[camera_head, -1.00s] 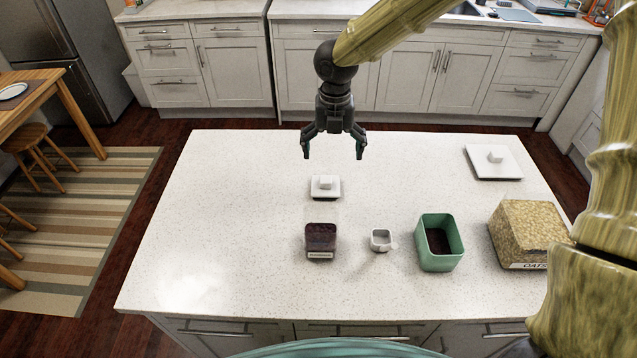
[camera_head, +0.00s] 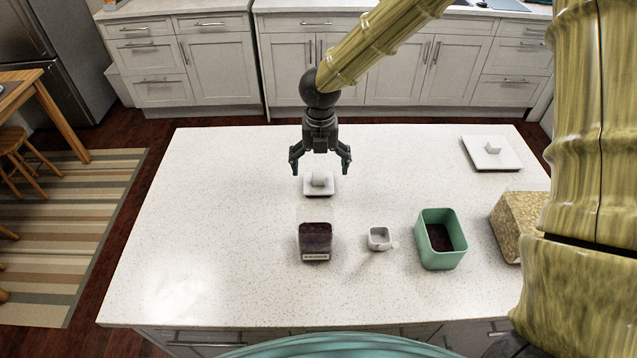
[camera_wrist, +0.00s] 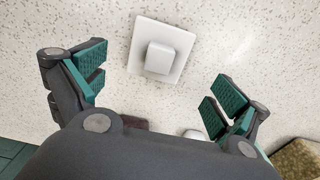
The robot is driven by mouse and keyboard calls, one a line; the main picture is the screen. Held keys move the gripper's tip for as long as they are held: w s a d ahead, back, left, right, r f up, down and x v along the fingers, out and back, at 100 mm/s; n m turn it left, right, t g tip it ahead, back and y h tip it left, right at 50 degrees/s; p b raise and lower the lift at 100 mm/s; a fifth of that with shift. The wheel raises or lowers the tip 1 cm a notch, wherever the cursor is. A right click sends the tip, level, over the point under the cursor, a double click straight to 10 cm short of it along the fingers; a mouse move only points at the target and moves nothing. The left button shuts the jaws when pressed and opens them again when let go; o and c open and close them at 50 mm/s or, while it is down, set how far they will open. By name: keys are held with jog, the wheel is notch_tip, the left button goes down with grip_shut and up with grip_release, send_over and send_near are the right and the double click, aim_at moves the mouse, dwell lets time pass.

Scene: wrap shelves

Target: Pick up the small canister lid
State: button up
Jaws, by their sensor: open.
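The small canister lid (camera_head: 319,186) is a white square plate with a raised knob, lying flat on the counter behind the dark-filled canister. My gripper (camera_head: 320,166) is open and empty, its fingers pointing down just above and behind the lid in the head view. In the wrist view the lid (camera_wrist: 161,51) shows near the top middle, beyond the line between the two spread green-padded fingers of my gripper (camera_wrist: 160,95). I see no contact between the fingers and the lid.
On the white counter (camera_head: 220,220) stand a canister of dark contents (camera_head: 315,241), a small white cup (camera_head: 379,238), a green container (camera_head: 441,240) and an oats box (camera_head: 517,225). A larger white lid (camera_head: 491,154) lies at the back right. The counter's left side is clear.

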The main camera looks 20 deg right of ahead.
aim_at(319, 177)
jog(key=shift+w+a+f+p, duration=0.1)
jog(key=shift+f+p, duration=0.45)
jog(key=shift+f, duration=0.75)
jog(key=shift+a+f+p, duration=0.1)
jog(key=shift+f+p, duration=0.4)
jog(key=shift+f, duration=0.8)
jog(key=c, duration=1.1)
